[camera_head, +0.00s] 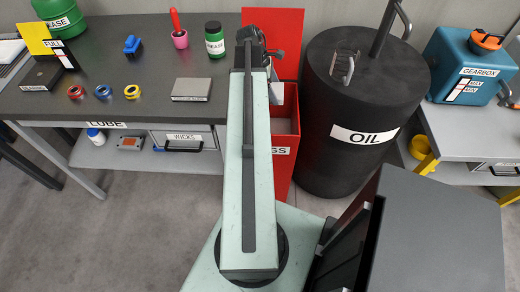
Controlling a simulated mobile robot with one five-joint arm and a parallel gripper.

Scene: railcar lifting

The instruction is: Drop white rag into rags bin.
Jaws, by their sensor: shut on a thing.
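The red rags bin (285,165) stands at the middle, just left of the oil drum, with its red lid (285,22) raised at the back. Its label is partly hidden by my arm and shows only "GS". My gripper (272,56) is at the far end of my arm, over the bin's opening. It is shut on the white rag (277,93), a pale patch of which shows just below the jaws, at the opening. Most of the rag and the jaw tips are hidden behind my arm.
A black oil drum (365,110) stands close on the bin's right.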

